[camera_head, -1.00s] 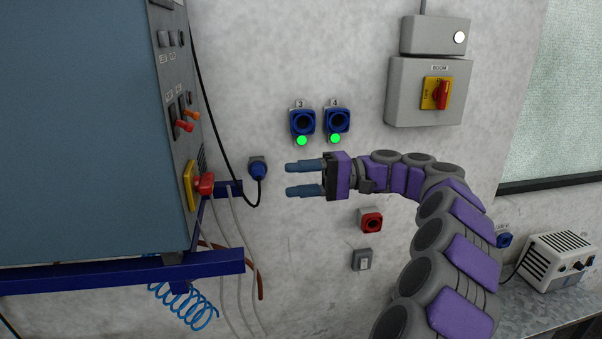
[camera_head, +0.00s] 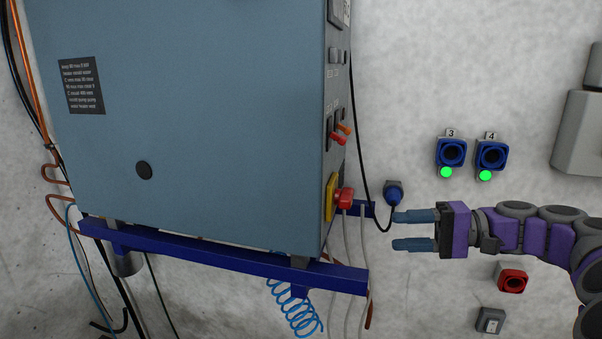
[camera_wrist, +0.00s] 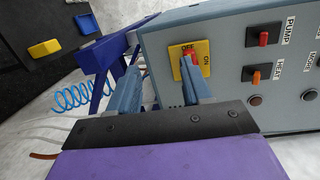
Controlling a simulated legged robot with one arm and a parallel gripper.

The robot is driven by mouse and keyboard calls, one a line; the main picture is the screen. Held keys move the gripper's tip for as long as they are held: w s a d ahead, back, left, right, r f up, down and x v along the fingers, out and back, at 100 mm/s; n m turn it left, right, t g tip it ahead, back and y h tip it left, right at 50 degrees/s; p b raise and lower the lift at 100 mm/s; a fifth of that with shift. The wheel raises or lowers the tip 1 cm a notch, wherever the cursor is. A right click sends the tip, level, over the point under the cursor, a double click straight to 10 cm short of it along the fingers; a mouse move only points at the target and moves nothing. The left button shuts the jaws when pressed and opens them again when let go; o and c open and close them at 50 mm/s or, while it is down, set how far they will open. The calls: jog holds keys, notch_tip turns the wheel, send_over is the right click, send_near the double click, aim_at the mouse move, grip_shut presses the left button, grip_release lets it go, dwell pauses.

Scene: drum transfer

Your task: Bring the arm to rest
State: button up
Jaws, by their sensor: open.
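My gripper (camera_head: 415,230) is open and empty. In the head view it points left, its two blue-grey fingers apart, at the right side of the blue-grey cabinet. A blue plug (camera_head: 394,192) on a black cable sits on the wall just above the upper fingertip; I cannot tell whether they touch. My purple and grey arm (camera_head: 530,229) stretches out to the right. The fingers also show in the wrist view (camera_wrist: 160,85), spread in front of the cabinet panel, with the red rotary switch on its yellow plate (camera_wrist: 191,60) beyond them.
The large cabinet (camera_head: 200,110) stands on a blue bracket (camera_head: 220,257). Sockets 3 (camera_head: 451,153) and 4 (camera_head: 491,156) have green lights. A red socket (camera_head: 512,281) and a grey switch (camera_head: 491,320) are below my arm. A coiled blue hose (camera_head: 296,309) hangs under the cabinet.

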jog(key=s+a+f+n+g+h+b, duration=0.2)
jog(key=s+a+f+g+h+b, duration=0.45)
jog(key=s+a+f, duration=1.1)
jog(key=s+d+f+h+b, duration=0.4)
jog(key=s+f, duration=0.4)
jog(key=f, duration=0.3)
jog(key=s+d+f+n+t+h+b, duration=0.1)
jog(key=s+d+f+h+b, duration=0.3)
jog(key=s+f, duration=0.4)
notch_tip(320, 180, down, 3)
jog(key=shift+s+d+r+h+b, duration=0.1)
jog(key=shift+s+d+h+b, duration=0.25)
jog(key=shift+h, duration=0.5)
jog(key=shift+w+a, duration=0.1)
jog(key=shift+w, duration=0.05)
jog(key=shift+c, duration=0.6)
